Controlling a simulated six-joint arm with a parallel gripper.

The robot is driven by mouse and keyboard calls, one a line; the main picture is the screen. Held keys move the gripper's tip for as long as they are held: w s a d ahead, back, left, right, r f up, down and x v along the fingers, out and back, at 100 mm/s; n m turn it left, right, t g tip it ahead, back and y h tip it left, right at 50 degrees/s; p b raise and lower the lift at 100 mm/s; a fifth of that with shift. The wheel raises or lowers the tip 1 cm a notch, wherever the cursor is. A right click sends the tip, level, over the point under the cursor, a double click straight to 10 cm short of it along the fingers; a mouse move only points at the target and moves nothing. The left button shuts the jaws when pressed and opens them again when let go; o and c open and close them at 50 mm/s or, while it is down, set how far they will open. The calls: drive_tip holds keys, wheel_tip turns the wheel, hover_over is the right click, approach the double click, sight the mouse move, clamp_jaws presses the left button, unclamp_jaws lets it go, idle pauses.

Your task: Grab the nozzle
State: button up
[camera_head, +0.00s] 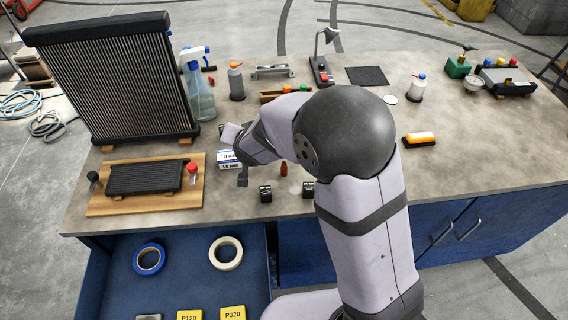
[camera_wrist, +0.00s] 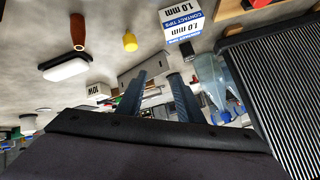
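A small reddish-brown tapered piece, which looks like the nozzle (camera_head: 283,169), stands on the bench right of my gripper in the head view. It also shows at the upper left of the wrist view (camera_wrist: 77,32). My gripper (camera_wrist: 158,76) is open, its two dark fingers apart with nothing held between them. The brown piece lies outside the fingers, apart from them. In the head view my arm hides part of the bench behind it.
A white and blue contact tips box (camera_head: 230,158) is close to my gripper. A spray bottle (camera_head: 201,98) and a tall finned radiator (camera_head: 125,85) stand at left.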

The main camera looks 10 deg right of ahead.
drive_tip(key=d+f+m+h+p, duration=0.2)
drive_tip(key=d+m+h, duration=0.1)
drive_tip(key=h, duration=0.3)
drive_tip(key=m+h+p, duration=0.1)
drive_tip(key=h+p, duration=0.1)
drive_tip(key=h, duration=0.2)
hover_over(282, 165)
drive_tip(key=s+a, duration=0.2)
drive_tip(key=shift+m+g+h, duration=0.3)
drive_tip(key=shift+h, duration=0.1)
wheel_tip(282, 165, down, 6)
drive_tip(key=shift+r, duration=0.1)
drive_tip(key=shift+p+x, duration=0.3)
drive_tip(key=shift+x, duration=0.9)
drive_tip(key=shift+w+d+r+p, duration=0.1)
drive_tip(key=shift+w+d+p, duration=0.15)
drive_tip(key=shift+p, duration=0.15)
drive_tip(key=p+x, duration=0.2)
drive_tip(key=x, duration=0.1)
drive_tip(key=shift+w+d, duration=0.2)
drive_tip(key=shift+d, duration=0.05)
drive_tip(key=shift+w+d+f+p, duration=0.25)
drive_tip(key=shift+w+f+p, duration=0.05)
clamp_jaws()
